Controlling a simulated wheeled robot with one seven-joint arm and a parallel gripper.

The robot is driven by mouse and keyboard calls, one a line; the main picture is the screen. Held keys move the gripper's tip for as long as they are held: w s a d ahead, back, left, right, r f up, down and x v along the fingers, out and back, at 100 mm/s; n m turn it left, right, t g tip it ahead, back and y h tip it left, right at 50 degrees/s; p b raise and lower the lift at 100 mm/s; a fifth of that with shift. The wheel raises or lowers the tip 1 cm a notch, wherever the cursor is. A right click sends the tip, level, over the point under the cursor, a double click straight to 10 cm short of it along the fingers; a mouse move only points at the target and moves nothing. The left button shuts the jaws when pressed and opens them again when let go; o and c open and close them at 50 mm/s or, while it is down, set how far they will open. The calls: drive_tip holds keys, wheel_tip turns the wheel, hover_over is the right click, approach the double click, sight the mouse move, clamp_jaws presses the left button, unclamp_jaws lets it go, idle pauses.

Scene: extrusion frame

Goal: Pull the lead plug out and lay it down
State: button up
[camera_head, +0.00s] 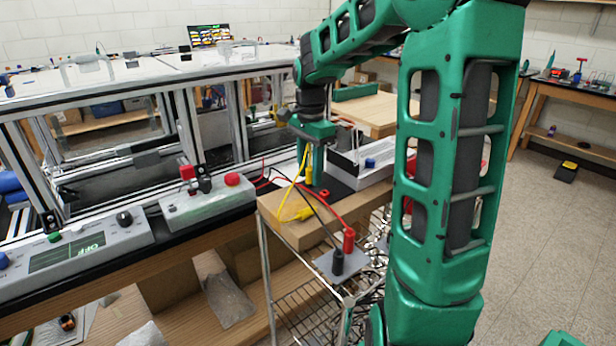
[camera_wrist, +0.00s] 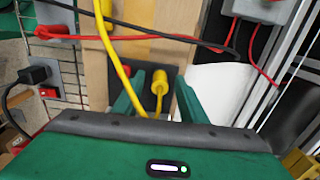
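A yellow lead plug (camera_wrist: 160,78) stands on or in a dark panel (camera_wrist: 173,73), between and beyond my fingertips in the wrist view. Whether it is seated in a socket cannot be told. In the head view the plug (camera_head: 308,172) is upright, below my gripper. My gripper (camera_wrist: 157,97) is open, its green fingers apart on either side of the plug with visible gaps. The yellow lead (camera_wrist: 114,62) loops up from the plug to its other yellow plug (camera_head: 304,214), which lies at the wooden top's near edge.
Red (camera_head: 348,240) and black (camera_head: 337,262) plugs stand on a grey plate at the wooden top's (camera_head: 298,233) near side; their leads cross close by. A white box (camera_head: 372,166) stands behind the panel. A control box (camera_head: 208,204) sits to the left.

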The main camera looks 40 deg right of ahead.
sight(309, 169)
idle(0.5)
clamp_jaws()
drive_tip(key=shift+r, duration=0.15)
drive_tip(key=shift+r, duration=2.8)
drive_tip(key=shift+a, duration=0.1)
